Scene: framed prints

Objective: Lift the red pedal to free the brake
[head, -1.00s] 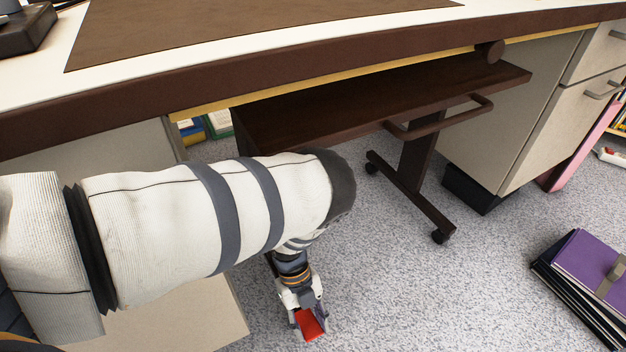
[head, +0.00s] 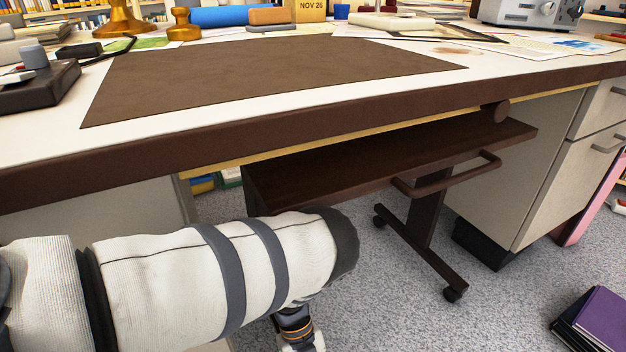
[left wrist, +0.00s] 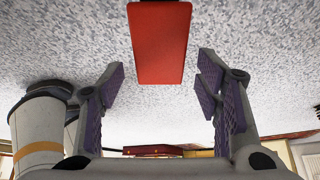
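The red pedal (left wrist: 160,42) shows in the left wrist view as a flat red block at the top centre, against speckled carpet. My left gripper (left wrist: 161,72) is open. Its two purple-padded fingers stand on either side of the pedal's near end, with a gap on both sides, and I see no contact. In the head view, my left arm comes in from the left and its wrist drops out at the bottom edge, so the fingers and pedal are hidden there. My right gripper is in neither view.
A dark brown wheeled stand (head: 340,165) with a bar handle (head: 450,178) is under the desk (head: 250,137). A grey drawer cabinet (head: 560,150) is on the right. Purple and dark folders (head: 600,322) lie on the carpet at lower right. Carpet between is clear.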

